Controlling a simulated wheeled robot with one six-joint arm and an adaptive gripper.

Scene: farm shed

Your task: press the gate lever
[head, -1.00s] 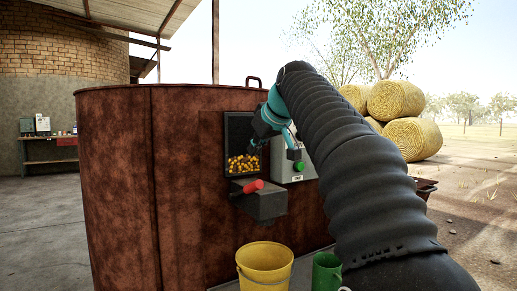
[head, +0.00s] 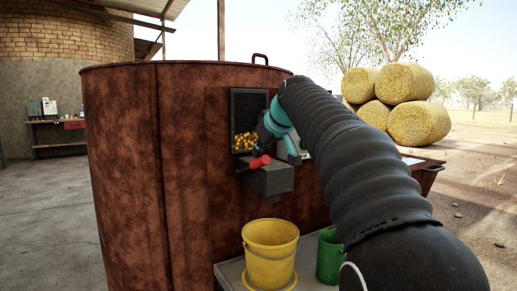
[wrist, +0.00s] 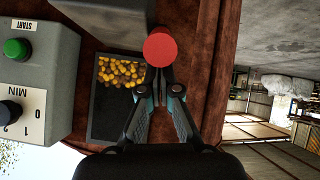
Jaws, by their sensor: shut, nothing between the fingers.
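The gate lever is a red handle (head: 259,162) on a grey chute box (head: 270,180) on the rusty brown bin. In the wrist view the lever's round red end (wrist: 159,48) faces me at the top centre. My gripper (wrist: 161,75) is shut and empty, its fingertips right by the red end; I cannot tell whether they touch it. In the head view my gripper (head: 264,148) is just above the lever, in front of the bin's window of yellow grain (head: 245,142). The grain shows in the wrist view too.
A yellow bucket (head: 269,246) stands below the chute, with a green mug (head: 330,256) at its right, both on a low grey platform. A grey control box (wrist: 40,80) with a green START button (wrist: 17,49) is beside the window. Hay bales (head: 418,124) are far right.

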